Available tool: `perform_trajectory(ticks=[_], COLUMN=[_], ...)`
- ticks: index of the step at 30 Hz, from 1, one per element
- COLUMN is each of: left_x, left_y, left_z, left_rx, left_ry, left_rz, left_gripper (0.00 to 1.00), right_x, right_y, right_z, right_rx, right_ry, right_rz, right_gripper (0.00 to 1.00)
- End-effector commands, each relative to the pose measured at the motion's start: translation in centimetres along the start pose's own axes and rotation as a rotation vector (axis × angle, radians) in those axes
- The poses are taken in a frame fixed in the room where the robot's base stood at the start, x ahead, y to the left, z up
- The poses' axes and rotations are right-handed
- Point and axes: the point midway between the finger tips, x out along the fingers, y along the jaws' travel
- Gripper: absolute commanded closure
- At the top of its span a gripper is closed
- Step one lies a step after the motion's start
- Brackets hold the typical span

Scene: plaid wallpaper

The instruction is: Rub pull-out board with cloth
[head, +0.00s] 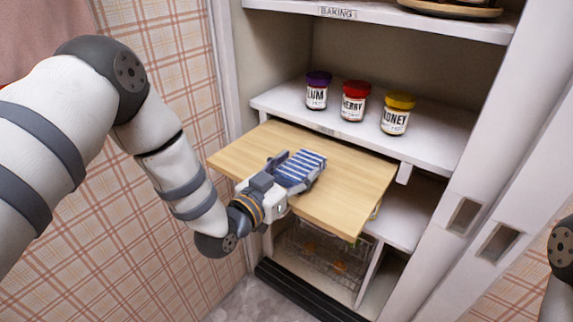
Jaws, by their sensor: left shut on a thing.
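The pull-out board (350,178) is a light wooden panel sticking out of the cabinet below the jar shelf. A blue and white striped cloth (303,166) is in my left gripper (295,172), over the middle of the board. The gripper's fingers are on either side of the cloth and shut on it. The cloth appears to lie at the board's surface, but I cannot tell how firmly it touches. My right gripper is out of view; only a part of my right arm shows at the right edge.
Jars with purple (317,90), red (354,101) and yellow (397,114) lids stand on the shelf (280,101) just above the board. A wire basket (325,255) sits below it. White cabinet doors (480,200) stand at the right, and a plaid wall (165,50) is at the left.

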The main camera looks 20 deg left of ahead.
Motion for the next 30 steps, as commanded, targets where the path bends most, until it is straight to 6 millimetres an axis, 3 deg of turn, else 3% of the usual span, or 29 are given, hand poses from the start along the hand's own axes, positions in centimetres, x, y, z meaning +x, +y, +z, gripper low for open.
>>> perform_trajectory(ticks=[5,11,21,30], left_x=[0.0,0.0,0.0,-0.1], left_y=[2.2,3.1,6.6,6.1], left_z=[-0.1,0.1,0.4,0.3], left_rx=[0.001,0.002,0.000,0.000], left_ry=[0.003,0.000,-0.002,-0.005], left_rz=[0.003,0.002,0.003,0.001], left_gripper=[0.73,0.73,0.73,0.73], right_x=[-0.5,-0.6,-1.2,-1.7], right_y=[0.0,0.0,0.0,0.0], right_z=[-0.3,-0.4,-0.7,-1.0], right_rx=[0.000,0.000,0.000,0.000], right_ry=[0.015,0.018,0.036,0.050], right_rz=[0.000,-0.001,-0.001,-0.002], right_gripper=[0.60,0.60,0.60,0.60])
